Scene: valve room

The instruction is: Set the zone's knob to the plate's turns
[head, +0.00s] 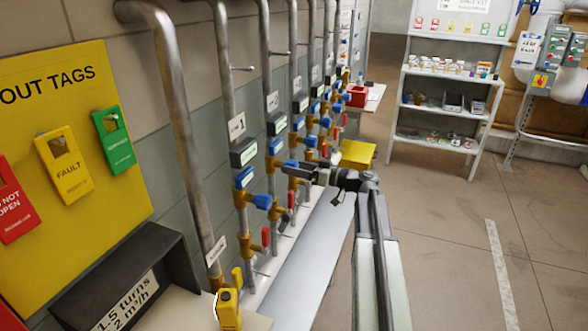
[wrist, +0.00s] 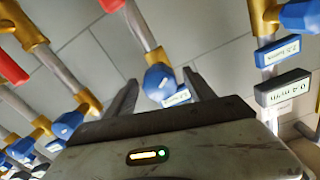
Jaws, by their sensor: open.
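A plate (head: 125,303) reading "1.5 turns" and "2 m³/h" stands in a dark holder at the lower left of the head view. My gripper (head: 316,175) reaches left to the pipe row, beyond that pipe. In the wrist view my open gripper (wrist: 160,82) has a blue knob (wrist: 156,76) with a small label showing between its fingers. I cannot tell whether they touch it.
Red-handled valves (head: 266,236) and brass fittings crowd the pipes. A grey bench (head: 310,255) runs below them. Yellow, green and red tags hang on a yellow board (head: 100,80) at left. A shelf (head: 449,105) stands at the back; the floor at right is clear.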

